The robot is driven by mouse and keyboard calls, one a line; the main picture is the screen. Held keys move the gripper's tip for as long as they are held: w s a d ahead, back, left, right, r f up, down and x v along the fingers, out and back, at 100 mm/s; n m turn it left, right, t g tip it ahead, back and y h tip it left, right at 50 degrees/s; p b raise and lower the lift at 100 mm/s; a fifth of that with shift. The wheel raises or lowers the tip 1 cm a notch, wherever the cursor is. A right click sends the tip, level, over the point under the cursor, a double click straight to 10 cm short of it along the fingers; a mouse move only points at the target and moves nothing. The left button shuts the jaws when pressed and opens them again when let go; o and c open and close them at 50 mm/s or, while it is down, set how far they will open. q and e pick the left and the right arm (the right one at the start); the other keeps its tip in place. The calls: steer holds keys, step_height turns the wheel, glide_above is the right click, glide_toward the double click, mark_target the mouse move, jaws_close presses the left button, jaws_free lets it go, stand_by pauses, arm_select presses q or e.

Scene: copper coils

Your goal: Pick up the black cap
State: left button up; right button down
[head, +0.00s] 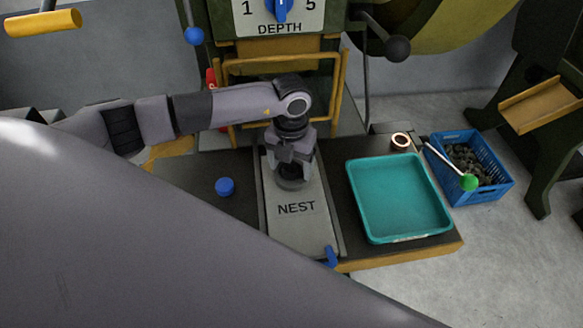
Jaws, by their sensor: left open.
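My left gripper (291,163) points down over the upper part of the grey plate marked NEST (297,226). It is open. A dark, round, low thing, which looks like the black cap (291,184), sits on the plate right under the fingers. The gripper partly hides its top, and I cannot tell whether the fingers touch it. My right gripper is not in view.
A blue round cap (225,187) lies on the dark bench left of the plate. Beyond are a blue crate (487,193) and a green-knobbed lever (469,182). A yellow frame (342,90) stands behind my arm.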

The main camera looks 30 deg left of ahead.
arm_select(q)
steer(key=c, duration=1.1)
